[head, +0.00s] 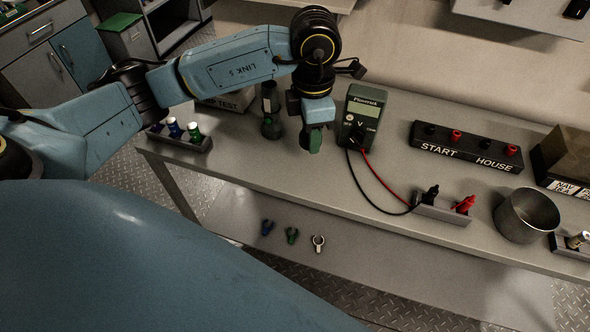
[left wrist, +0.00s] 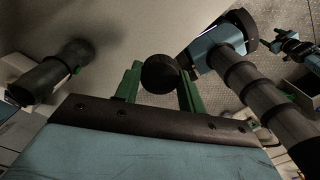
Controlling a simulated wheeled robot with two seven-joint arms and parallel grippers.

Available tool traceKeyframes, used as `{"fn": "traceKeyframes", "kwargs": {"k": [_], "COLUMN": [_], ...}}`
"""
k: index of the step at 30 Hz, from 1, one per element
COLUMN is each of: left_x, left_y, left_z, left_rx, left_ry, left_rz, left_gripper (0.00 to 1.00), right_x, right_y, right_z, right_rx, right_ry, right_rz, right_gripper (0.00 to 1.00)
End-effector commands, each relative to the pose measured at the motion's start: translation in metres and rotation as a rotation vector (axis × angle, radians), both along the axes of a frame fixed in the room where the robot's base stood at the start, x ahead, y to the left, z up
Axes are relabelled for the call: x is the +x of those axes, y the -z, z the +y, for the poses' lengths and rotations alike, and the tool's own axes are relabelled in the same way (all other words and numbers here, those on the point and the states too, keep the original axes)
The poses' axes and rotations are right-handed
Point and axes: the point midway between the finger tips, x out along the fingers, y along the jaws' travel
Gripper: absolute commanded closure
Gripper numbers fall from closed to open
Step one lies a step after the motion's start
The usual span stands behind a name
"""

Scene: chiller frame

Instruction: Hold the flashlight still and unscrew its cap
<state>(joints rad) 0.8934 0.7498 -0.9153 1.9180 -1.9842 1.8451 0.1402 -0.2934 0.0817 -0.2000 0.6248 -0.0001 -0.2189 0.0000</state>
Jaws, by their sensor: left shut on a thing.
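The flashlight (head: 270,110) is a dark upright tube on the bench, left of my left gripper (head: 315,143). That gripper hangs from the left arm with its green fingers pointing down, apart from the flashlight. In the left wrist view, the gripper's green fingers (left wrist: 160,84) are shut on a round black piece (left wrist: 160,72) seen end-on. It looks like the flashlight's cap, though its sides are mostly hidden.
A green multimeter (head: 361,112) stands just right of the left gripper, with leads running to a small holder (head: 440,209). A rack (head: 190,144) with several coloured tops sits at the left. A START/HOUSE strip (head: 466,147) and a metal cup (head: 527,216) are at the right.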

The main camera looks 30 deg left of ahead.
Motion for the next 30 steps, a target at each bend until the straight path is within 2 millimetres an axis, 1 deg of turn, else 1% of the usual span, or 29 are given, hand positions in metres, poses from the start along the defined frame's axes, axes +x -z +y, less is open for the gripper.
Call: {"fn": "traceKeyframes", "kwargs": {"k": [1,3,12,21,25,27,30], "left_x": [-0.001,-0.001,-0.004,-0.008,-0.009,-0.009,-0.010], "left_y": [0.002,0.005,0.014,0.024,0.027,0.028,0.029], "left_z": [0.001,0.003,0.012,0.023,0.027,0.028,0.030], "left_rx": [-0.002,-0.004,-0.006,-0.005,-0.003,-0.003,-0.003], "left_ry": [-0.116,-0.288,-1.028,-1.750,-1.991,-2.085,-2.174], "left_rz": [0.003,0.005,0.012,0.019,0.019,0.018,0.017], "left_gripper": [0.88,0.88,0.88,0.88,0.88,0.88,0.88], "right_x": [-0.001,-0.001,-0.008,-0.009,-0.009,-0.009,-0.009], "right_y": [0.001,0.002,0.005,0.009,0.010,0.010,0.010], "right_z": [0.000,0.000,0.000,0.000,0.000,0.001,0.001], "right_rx": [0.000,0.000,-0.001,-0.001,0.000,0.000,0.001], "right_ry": [0.000,0.000,0.000,0.000,0.001,0.001,0.001], "right_rz": [0.001,0.002,0.013,0.014,0.014,0.014,0.015], "right_gripper": [0.36,0.36,0.36,0.36,0.36,0.36,0.36]}}
